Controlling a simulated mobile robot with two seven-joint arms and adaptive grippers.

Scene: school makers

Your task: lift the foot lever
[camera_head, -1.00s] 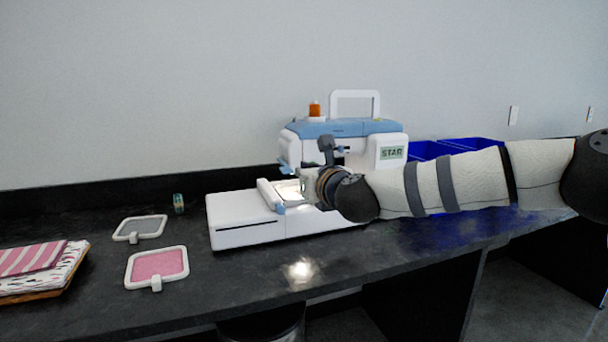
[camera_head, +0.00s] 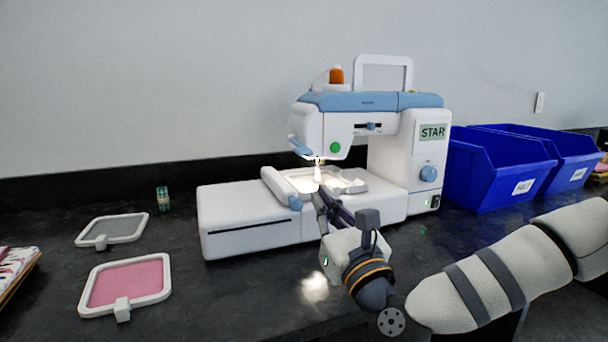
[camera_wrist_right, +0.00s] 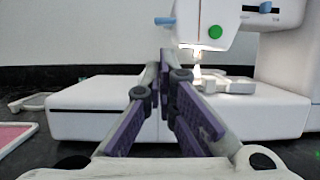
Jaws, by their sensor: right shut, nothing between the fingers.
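The white and blue sewing machine (camera_head: 385,170) stands on the dark counter, with a lit needle and foot area (camera_head: 318,172) under its head. That area also shows in the right wrist view (camera_wrist_right: 197,78). I cannot clearly make out the foot lever there. A white hoop (camera_head: 275,186) with a blue-tipped clamp lies on the bed. My right gripper (camera_head: 318,196) is shut and empty, its fingertips at the front of the bed, below and close to the foot area. In the right wrist view its fingertips (camera_wrist_right: 166,58) appear just left of the needle. My left gripper is out of view.
Blue bins (camera_head: 490,175) stand right of the machine. A pink hoop (camera_head: 130,283), a grey hoop (camera_head: 110,230) and a small green spool (camera_head: 163,199) lie on the left. The counter front (camera_head: 245,290) is clear.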

